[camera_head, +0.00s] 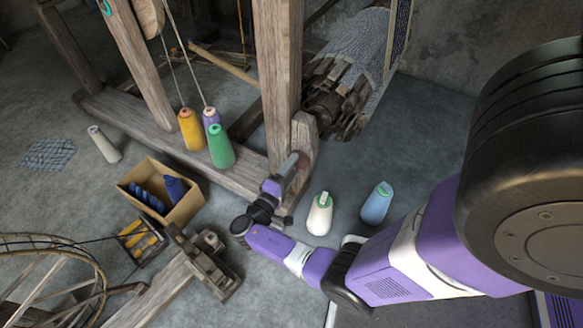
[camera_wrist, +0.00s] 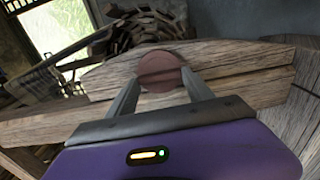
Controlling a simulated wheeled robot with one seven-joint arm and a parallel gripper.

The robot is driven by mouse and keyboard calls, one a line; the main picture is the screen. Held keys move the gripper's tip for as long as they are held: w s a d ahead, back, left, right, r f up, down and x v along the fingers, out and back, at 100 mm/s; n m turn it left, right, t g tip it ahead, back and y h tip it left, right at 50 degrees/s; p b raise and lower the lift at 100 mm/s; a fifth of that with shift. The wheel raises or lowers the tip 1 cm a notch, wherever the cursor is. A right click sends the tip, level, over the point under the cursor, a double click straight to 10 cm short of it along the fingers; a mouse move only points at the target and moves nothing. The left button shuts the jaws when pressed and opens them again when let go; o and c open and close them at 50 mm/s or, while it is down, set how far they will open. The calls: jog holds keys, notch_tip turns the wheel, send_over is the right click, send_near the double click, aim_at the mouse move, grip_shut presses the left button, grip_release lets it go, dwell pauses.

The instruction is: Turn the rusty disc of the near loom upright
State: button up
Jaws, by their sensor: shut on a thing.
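The rusty disc (camera_wrist: 160,71) is a small reddish-brown round piece on the wooden loom upright in the wrist view. A darker band crosses its face, close to level in that picture. My gripper (camera_wrist: 160,92) reaches to it, with one finger at each side of the disc, shut on it. In the head view my gripper (camera_head: 299,160) is at the low wooden post (camera_head: 304,135) of the near loom, where a bit of the disc (camera_head: 304,161) shows beside the fingertips. The rest of the disc is hidden there.
Yellow (camera_head: 191,130) and green (camera_head: 221,147) cones stand on the loom beam. A cardboard box (camera_head: 180,209) sits at left. The floor beyond the blue cone is clear.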

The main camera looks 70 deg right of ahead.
dwell(0.3)
jog(key=o, duration=1.4)
jog(key=shift+c, duration=0.2)
jog(key=p+v, duration=0.1)
jog(key=v, duration=0.7)
jog(key=shift+s, duration=0.1)
